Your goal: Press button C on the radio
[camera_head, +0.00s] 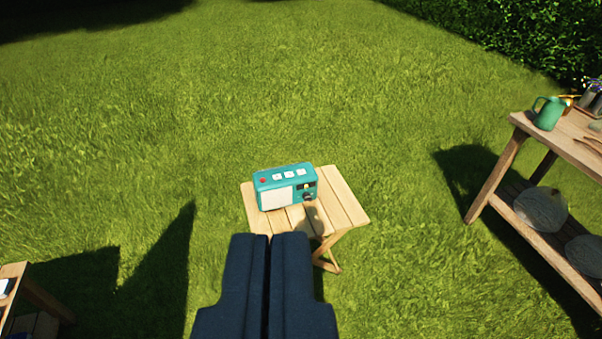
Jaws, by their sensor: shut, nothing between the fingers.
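A teal radio (286,187) stands on a small wooden folding table (343,203) in the middle of the view. Its top carries a red button (263,181) at the left and a row of white buttons (289,175) to the right of it; their letters are too small to read. Its front has a pale panel, a small dark display and a knob. My gripper (271,236) is shut and empty. It shows in front of the radio, at the near edge of the small table, apart from the buttons.
A wooden bench (513,150) with a green jug (548,113) on top and round grey things on its lower shelf stands at the right. Part of another wooden table (12,270) shows at the lower left. Open grass lies around the small table. A hedge runs along the upper right.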

